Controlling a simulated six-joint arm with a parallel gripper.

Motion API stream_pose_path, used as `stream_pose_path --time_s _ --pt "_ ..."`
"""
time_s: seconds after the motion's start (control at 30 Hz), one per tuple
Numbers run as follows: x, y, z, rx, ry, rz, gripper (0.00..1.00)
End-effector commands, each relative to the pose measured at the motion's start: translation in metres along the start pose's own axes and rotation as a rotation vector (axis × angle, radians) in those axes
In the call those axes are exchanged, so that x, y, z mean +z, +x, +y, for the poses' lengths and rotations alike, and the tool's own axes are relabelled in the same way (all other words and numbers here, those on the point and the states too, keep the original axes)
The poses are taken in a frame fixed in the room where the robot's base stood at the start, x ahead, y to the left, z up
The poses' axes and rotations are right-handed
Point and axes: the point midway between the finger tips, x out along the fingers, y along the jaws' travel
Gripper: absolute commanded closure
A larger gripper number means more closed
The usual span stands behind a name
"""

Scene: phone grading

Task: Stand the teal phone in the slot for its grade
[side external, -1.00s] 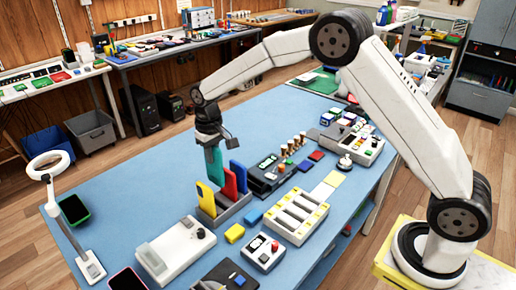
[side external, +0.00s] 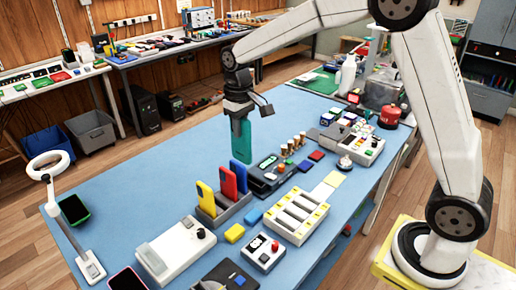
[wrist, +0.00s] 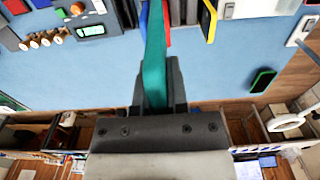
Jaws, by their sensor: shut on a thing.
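My gripper (side external: 240,112) is shut on the teal phone (side external: 240,142), which hangs upright below it. The teal phone also shows between the fingers in the wrist view (wrist: 154,70). A grey slotted rack (side external: 226,212) on the blue table holds a yellow phone (side external: 205,198), a red phone (side external: 228,182) and a blue phone (side external: 241,176), all standing. In the side view the teal phone's lower end appears just behind the blue phone, clear of the rack. The rack's slots are mostly hidden, so I cannot tell which are free.
A dark device with a lit green display (side external: 267,162) stands right of the rack. A white tray with long slots (side external: 297,215), a yellow block (side external: 234,233) and a control box (side external: 263,252) lie in front.

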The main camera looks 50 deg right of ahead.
Motion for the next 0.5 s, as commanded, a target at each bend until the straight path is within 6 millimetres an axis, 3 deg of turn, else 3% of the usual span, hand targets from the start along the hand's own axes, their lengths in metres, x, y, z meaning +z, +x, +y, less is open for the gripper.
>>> stream_pose_path --time_s 0.2,0.5 --pt "0.042 -0.002 0.026 0.0 0.003 0.002 1.0" --pt "0.096 0.002 0.049 0.0 0.002 0.002 1.0"
